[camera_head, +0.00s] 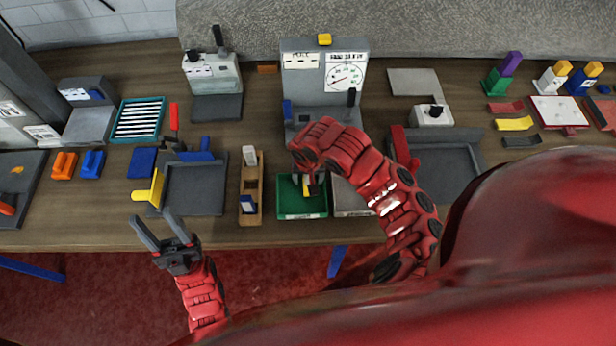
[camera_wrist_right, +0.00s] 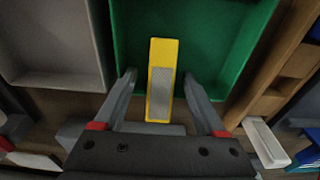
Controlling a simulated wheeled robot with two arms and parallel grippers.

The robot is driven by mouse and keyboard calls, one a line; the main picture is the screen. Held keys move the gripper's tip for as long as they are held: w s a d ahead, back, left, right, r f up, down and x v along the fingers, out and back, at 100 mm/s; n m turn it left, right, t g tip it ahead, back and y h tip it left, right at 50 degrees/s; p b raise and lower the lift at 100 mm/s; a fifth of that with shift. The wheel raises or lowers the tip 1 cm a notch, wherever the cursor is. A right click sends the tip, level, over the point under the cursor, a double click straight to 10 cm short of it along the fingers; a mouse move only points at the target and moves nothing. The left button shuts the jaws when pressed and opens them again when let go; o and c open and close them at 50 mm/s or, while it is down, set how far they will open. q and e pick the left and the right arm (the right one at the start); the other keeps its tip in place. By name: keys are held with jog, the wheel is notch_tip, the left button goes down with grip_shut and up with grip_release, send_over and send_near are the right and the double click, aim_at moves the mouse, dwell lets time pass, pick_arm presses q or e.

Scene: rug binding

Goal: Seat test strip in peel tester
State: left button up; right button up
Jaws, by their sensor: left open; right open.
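A yellow strip with a grey woven patch (camera_wrist_right: 162,60) shows in the right wrist view, over the green tray (camera_wrist_right: 128,30). In the head view only a small yellow part of it (camera_head: 306,189) shows at the green tray (camera_head: 302,212). My right gripper (camera_head: 308,186) is open above this tray; in the wrist view its fingers (camera_wrist_right: 160,82) stand either side of the strip, apart from it. The peel tester (camera_head: 308,90), a grey stand with a round dial, is behind my right arm, which hides its lower front. My left gripper (camera_head: 158,232) is open and empty before the table edge.
A wooden box (camera_head: 260,190) stands left of the green tray, and a grey tray (camera_head: 350,205) stands right of it. Dark trays (camera_head: 195,190) flank these. A grey press-like device (camera_head: 212,75) stands back left. Blocks and strips crowd the right end.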

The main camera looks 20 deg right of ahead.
jog(key=shift+w, duration=0.1)
grip_shut()
dwell(0.3)
